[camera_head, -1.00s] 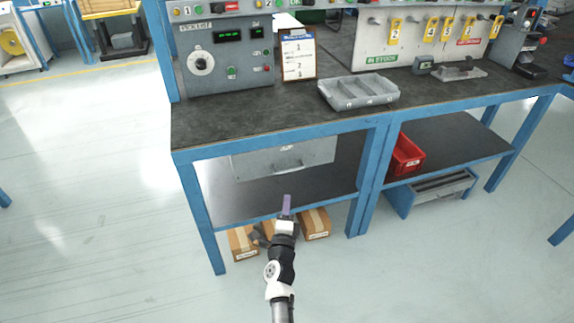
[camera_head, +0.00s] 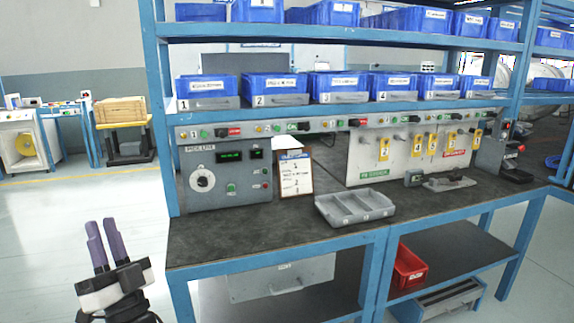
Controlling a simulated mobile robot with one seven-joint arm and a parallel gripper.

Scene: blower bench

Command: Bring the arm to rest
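My gripper (camera_head: 97,246) shows at the lower left of the head view, in front of and left of the bench. Its two purple fingers point up and stand a little apart, with nothing between them. Only the gripper and a bit of dark wrist below it show; the rest of my arm is out of the frame. It touches nothing that I can see.
The blue-framed bench (camera_head: 215,240) fills the middle and right, with a grey divided tray (camera_head: 330,215), a control box (camera_head: 215,185) and a clipboard (camera_head: 296,178) on it. Blue bins (camera_head: 275,88) line the shelves above. A red bin (camera_head: 409,266) sits below. Floor at left is clear.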

